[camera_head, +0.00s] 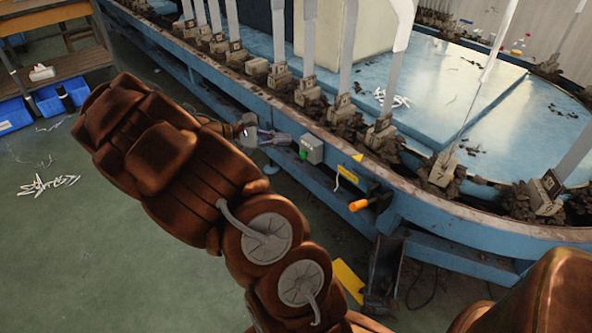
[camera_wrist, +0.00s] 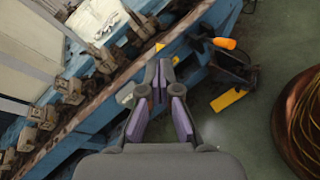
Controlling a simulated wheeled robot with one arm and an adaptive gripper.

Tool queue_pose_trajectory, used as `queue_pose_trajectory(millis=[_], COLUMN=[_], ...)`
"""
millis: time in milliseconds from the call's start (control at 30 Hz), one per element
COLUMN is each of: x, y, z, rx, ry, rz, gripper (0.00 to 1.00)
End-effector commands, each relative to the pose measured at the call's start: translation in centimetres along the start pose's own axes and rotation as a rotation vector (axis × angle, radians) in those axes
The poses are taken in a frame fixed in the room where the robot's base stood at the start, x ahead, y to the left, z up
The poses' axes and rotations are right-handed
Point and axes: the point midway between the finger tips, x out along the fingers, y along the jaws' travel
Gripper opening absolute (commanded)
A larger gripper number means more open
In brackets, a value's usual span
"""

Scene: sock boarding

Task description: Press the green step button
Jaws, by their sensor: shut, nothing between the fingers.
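The green step button (camera_head: 303,154) is a small green spot on the left face of a grey box (camera_head: 313,148) fixed to the side of the blue machine. My gripper (camera_head: 287,138) is just left of that box in the head view, with its purple-grey fingers pointing toward it. A small gap shows between fingertips and box; contact cannot be made out. In the wrist view my gripper (camera_wrist: 160,72) is shut and empty, its tips against the machine's side. The green button cannot be made out there and may be hidden by the fingers.
The blue machine (camera_head: 450,212) carries several upright white boards (camera_head: 347,50) on its rim. An orange-handled part (camera_head: 358,205) sticks out right of the box. A yellow plate (camera_head: 348,281) is lower down. Blue bins (camera_head: 48,99) stand far left.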

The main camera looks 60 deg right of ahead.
Motion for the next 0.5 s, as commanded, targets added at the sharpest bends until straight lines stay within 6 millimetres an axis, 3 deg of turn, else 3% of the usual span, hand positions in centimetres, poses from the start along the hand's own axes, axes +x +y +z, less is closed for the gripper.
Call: queue_pose_trajectory(millis=[33,333,500], x=[1.1,4.4,5.8], y=[0.0,2.2,2.2], z=[-2.9,-14.7,-21.9], rx=[-0.038,-0.263,-0.391], ry=[-0.025,-0.136,-0.174], rz=[0.029,0.207,0.298], gripper=[0.0,0.0,0.0])
